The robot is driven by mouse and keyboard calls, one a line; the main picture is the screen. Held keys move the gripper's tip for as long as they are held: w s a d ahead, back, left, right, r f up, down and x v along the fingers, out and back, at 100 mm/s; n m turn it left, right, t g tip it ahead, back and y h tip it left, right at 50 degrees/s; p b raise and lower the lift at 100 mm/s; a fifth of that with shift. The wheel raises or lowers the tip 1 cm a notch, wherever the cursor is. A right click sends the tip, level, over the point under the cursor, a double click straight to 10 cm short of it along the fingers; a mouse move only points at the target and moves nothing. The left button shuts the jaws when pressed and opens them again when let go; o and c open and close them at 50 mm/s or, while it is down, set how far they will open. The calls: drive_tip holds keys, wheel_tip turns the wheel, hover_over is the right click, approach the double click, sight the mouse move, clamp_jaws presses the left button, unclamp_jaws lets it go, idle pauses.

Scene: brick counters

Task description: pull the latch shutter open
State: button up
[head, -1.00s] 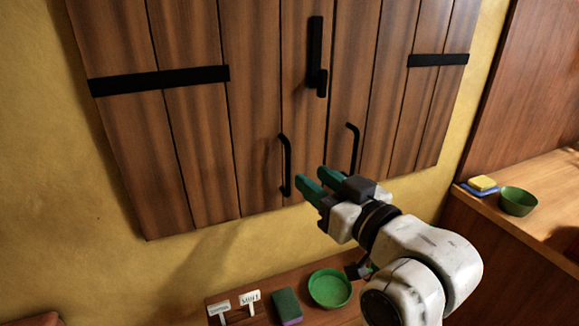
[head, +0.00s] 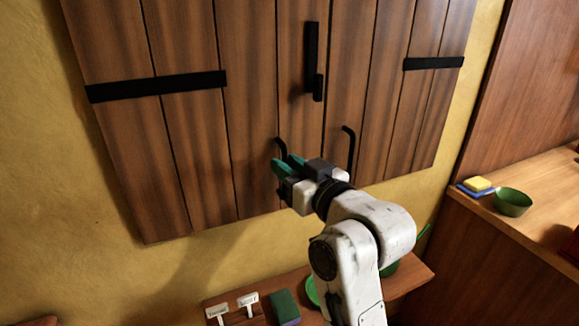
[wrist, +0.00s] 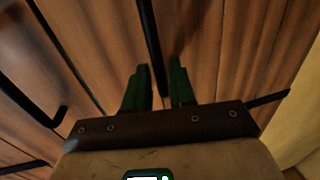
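The wooden plank shutter (head: 245,100) has two leaves, both flush and closed. A black latch bar (head: 311,50) stands upright near the seam, with a short black tab at its lower end. Below are two black handles, the left handle (head: 284,146) and the right handle (head: 351,150). My gripper (head: 284,164) is at the lower part of the left handle, its green fingers apart. In the wrist view, a black bar (wrist: 150,45) runs down between the open fingers (wrist: 158,66). Whether the fingers touch it cannot be told. The left handle's lower end is hidden.
Black hinge straps (head: 157,85) cross the leaves. Below is a wooden counter (head: 412,282) with a green-topped sponge (head: 284,306), small signs (head: 247,300) and a green bowl partly behind my arm. At right, another counter holds a green bowl (head: 513,203) and a yellow sponge (head: 478,184).

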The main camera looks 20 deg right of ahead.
clamp_jaws()
idle(0.4)
